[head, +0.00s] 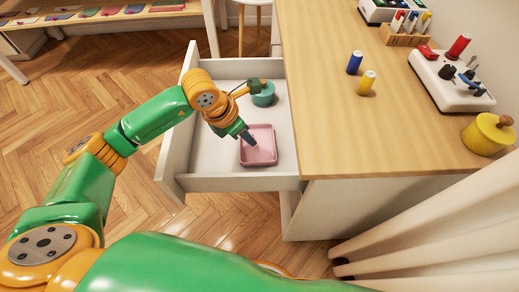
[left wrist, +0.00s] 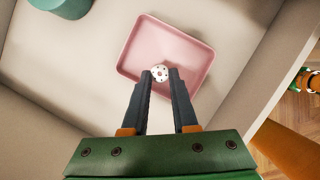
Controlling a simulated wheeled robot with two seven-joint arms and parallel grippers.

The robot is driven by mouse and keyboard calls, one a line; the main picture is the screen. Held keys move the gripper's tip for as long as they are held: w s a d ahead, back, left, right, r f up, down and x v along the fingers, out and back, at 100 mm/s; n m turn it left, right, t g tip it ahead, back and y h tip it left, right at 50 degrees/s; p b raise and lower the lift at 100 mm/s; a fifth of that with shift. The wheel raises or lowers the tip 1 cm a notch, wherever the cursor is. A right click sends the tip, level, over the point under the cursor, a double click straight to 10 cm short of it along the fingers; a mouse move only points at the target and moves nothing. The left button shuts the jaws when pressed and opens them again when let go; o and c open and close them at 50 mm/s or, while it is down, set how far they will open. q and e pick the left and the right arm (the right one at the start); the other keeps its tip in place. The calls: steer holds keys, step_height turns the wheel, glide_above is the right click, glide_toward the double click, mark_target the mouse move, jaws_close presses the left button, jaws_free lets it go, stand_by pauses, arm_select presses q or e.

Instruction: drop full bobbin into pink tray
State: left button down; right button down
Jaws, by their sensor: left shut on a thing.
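The pink tray (head: 260,157) lies in the open white drawer, and it also shows in the left wrist view (left wrist: 188,43). My left gripper (head: 249,141) is over the tray, pointing down into it. In the left wrist view its two dark fingers (left wrist: 160,74) are shut on a small pale round bobbin (left wrist: 160,72) with dark holes in its face. The bobbin appears over the tray's near edge area there. Its exact height above the tray floor is hard to tell. In the head view the bobbin is hidden or too small to see. My right gripper is not in view.
A teal round container (head: 264,95) stands in the drawer behind the tray. The drawer's front wall (head: 177,140) and side walls surround both. On the wooden tabletop (head: 330,120) are a blue spool (head: 355,62), a yellow spool (head: 366,83), a white machine (head: 450,82) and a yellow pot (head: 487,134).

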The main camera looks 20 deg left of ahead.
arm_select(q)
steer(key=shift+f, duration=0.25)
steer(key=c, duration=0.6)
jaws_free()
steer(key=v, duration=0.7)
steer(key=shift+p, duration=0.35)
